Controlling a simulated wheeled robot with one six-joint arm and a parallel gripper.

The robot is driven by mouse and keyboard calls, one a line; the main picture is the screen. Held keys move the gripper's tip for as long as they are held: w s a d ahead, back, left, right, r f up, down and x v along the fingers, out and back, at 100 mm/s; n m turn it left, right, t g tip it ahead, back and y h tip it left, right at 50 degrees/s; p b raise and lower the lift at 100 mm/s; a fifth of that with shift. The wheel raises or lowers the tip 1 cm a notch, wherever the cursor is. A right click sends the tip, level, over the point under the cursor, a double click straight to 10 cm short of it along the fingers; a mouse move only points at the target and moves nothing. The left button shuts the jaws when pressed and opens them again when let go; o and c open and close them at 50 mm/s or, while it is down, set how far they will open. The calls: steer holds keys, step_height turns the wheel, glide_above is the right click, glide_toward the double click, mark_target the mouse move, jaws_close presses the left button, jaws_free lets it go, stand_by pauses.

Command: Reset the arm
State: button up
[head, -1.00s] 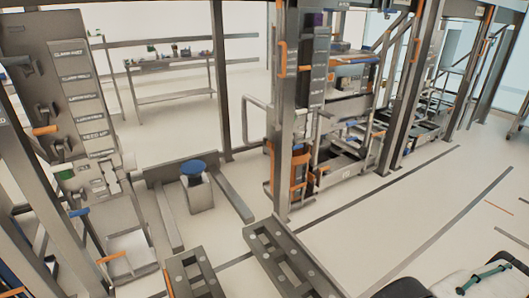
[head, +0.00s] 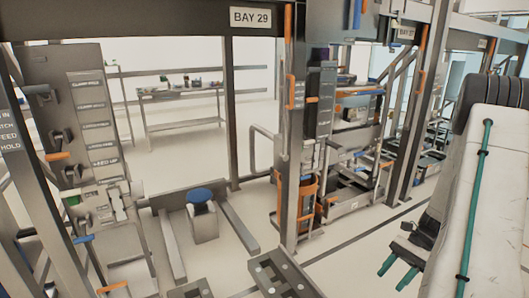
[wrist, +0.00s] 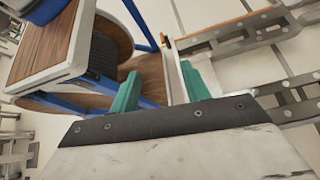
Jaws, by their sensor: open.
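My gripper (head: 397,272) is at the lower right of the head view, at the lower end of my white arm. Its two teal fingers are apart with nothing between them. In the wrist view the fingers of my gripper (wrist: 161,88) also stand apart and empty. My arm fills the right side of the head view. No bin shows clearly in either view.
In the wrist view, a blue-framed stand with brown wooden panels (wrist: 48,42) lies beyond the fingers. Slotted metal rails (wrist: 230,42) are at its right. The head view shows a steel post (head: 291,150), a blue-topped stool (head: 202,215) and a back table (head: 180,92).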

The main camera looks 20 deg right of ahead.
steer(key=w+a+r+n+g+h, duration=0.1)
steer(key=a+r+n+g+h, duration=0.2)
steer(key=a+r+n+h, duration=0.85)
steer(key=s+a+r+n+t, duration=0.2)
steer(key=s+a+r+n, duration=0.1)
steer(key=a+r, duration=0.5)
steer(key=s+a+r+n+t, duration=0.3)
steer(key=s+a+r+n, duration=0.1)
steer(key=a+r, duration=0.4)
steer(key=shift+a+r+t, duration=0.15)
steer(key=shift+a+t, duration=0.15)
steer(key=shift+a, duration=0.35)
steer(key=shift+c, duration=0.4)
